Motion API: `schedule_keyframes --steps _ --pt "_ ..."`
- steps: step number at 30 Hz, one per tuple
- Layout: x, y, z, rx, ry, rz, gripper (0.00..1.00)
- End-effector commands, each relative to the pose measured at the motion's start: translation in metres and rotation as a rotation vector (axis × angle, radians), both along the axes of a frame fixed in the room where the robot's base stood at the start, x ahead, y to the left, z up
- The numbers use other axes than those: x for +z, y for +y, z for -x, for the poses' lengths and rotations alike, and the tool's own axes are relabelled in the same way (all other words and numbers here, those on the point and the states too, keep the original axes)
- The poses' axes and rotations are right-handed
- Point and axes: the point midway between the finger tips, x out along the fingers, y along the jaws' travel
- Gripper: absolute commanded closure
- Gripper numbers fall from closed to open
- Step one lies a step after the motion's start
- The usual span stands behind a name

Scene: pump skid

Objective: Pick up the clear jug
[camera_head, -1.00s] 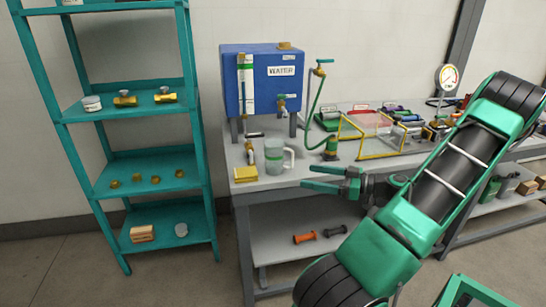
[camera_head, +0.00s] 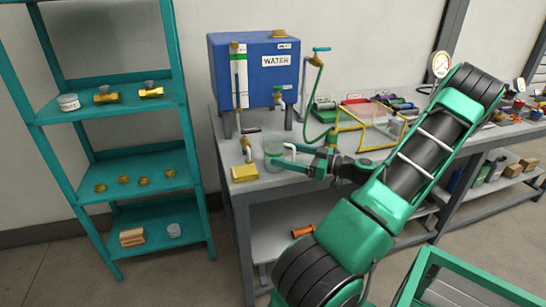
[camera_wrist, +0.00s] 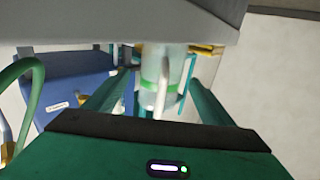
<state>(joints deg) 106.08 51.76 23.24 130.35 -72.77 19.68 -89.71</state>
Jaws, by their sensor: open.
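The clear jug (camera_head: 274,148) stands on the grey bench top below the blue water tank, with its white handle toward my gripper. In the wrist view the jug (camera_wrist: 153,72) shows a green band, and its white handle (camera_wrist: 161,92) stands between my fingers. My gripper (camera_head: 291,157) is open at the jug's right side, its fingers reaching the handle area. The fingers hide part of the jug in the head view. I cannot tell whether they touch it.
The blue water tank (camera_head: 255,75) with taps stands behind the jug. A yellow block (camera_head: 244,173) lies left of it at the bench edge. A green hose (camera_head: 312,100) and yellow frame (camera_head: 365,130) are to the right. A teal shelf (camera_head: 130,210) stands at left.

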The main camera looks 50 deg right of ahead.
Motion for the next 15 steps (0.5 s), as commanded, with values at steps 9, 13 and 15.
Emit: schedule_keyframes --steps 9,13,15 --pt "-0.002 0.012 -0.032 0.001 -0.002 -0.001 0.23" --pt "-0.002 0.016 -0.045 0.000 0.000 0.001 0.23" --pt "-0.002 0.017 -0.048 0.000 -0.001 0.001 0.23"
